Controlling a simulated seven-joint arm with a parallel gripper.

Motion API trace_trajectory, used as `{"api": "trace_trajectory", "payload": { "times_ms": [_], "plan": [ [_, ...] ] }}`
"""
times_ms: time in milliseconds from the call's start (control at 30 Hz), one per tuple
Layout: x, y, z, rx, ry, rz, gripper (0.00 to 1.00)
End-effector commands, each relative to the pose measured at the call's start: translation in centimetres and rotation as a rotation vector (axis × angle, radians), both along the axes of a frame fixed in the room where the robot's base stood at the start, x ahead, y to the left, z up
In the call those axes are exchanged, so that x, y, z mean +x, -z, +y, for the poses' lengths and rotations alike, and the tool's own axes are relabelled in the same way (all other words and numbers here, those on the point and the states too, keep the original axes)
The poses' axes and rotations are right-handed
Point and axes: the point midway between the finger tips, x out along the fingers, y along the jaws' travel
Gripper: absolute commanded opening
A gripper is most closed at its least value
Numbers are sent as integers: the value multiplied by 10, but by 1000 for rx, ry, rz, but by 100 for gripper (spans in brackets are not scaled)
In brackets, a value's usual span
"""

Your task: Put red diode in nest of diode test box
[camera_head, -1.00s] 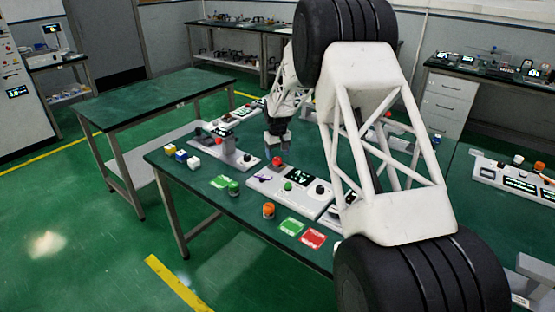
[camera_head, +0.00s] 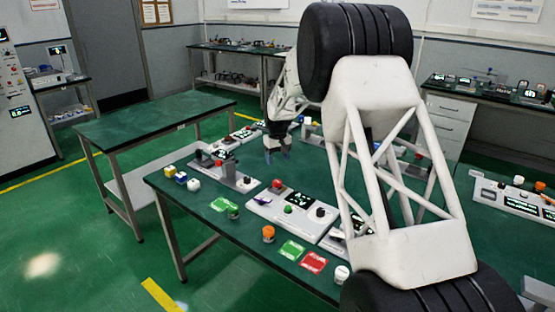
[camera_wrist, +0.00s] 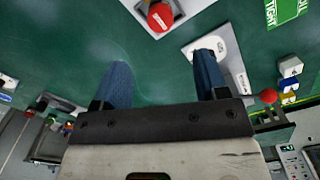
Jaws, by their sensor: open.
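The diode test box (camera_head: 268,210) is a white box on the green table, with a display, a green button and a dark knob. A red cap-like piece, which looks like the red diode (camera_head: 277,184), sits at its far left corner. It also shows in the wrist view (camera_wrist: 160,17), upright on the white box, beyond the fingers. Whether it is fully seated in the nest cannot be told. My gripper (camera_head: 277,152) is open and empty, behind the diode and apart from it. Its blue fingers are spread wide in the wrist view (camera_wrist: 164,82).
Left of the box stands a press-like device (camera_head: 240,182), with small blue, yellow and white blocks (camera_head: 181,178) beside it. A green piece (camera_head: 232,210), an orange piece (camera_head: 268,234) and green and red cards (camera_head: 313,262) lie along the front edge. Green tabletop beneath my fingers is clear.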

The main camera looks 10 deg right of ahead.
Motion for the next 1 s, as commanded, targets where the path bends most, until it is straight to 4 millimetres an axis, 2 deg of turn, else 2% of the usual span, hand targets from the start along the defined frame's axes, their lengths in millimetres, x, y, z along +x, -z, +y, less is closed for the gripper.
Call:
{"api": "trace_trajectory", "payload": {
  "times_ms": [467, 633, 767, 1000],
  "plan": [
    [0, -1, 0, 0, 0, 0, 67],
    [-8, -11, -1, 0, 5, -6, 67],
    [-23, -27, -4, 0, 15, -14, 67],
    [-75, -73, -11, 1, 45, -34, 67]
  ]
}}
